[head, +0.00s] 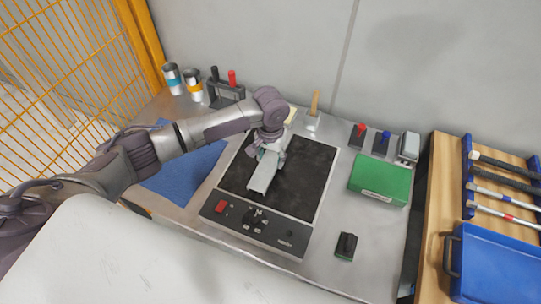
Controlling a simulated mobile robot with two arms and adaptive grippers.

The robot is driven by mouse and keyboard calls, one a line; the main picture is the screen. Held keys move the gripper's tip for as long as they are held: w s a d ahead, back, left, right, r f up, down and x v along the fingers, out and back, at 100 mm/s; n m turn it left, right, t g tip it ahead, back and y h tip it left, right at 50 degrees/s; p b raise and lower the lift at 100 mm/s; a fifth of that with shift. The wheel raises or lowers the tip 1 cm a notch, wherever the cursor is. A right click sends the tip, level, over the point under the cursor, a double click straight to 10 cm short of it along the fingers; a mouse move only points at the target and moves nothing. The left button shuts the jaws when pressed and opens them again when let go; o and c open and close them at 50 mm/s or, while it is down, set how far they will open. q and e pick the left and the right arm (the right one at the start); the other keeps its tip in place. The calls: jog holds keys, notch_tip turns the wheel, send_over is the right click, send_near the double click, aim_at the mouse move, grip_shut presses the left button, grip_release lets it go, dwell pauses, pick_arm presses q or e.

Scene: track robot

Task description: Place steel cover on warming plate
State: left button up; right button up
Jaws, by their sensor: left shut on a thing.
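The steel cover (262,177) is a light grey, long channel-shaped piece. In the head view it is over the black top of the warming plate (308,188), tilted in the picture with its near end toward the control panel. I cannot tell whether it touches the plate. My left gripper (268,150) comes in from the left and is shut on the far end of the cover; the fingers are mostly hidden by the wrist. The plate's front panel (254,226) carries a red switch and small knobs. My right gripper does not show.
A blue cloth (185,172) lies left of the plate. Cans (193,85) and a tool rack (226,92) stand behind. A green box (380,180) and a small black-green block (346,246) are on the right. A blue tray (495,265) sits on a wooden table. An orange mesh fence borders the left.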

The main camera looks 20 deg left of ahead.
aim_at(271, 160)
pick_arm(q)
jog(key=shift+f, duration=0.15)
jog(key=o, duration=1.3)
notch_tip(271, 160, up, 12)
jog(key=shift+r+b, duration=0.15)
jog(key=shift+b, duration=0.3)
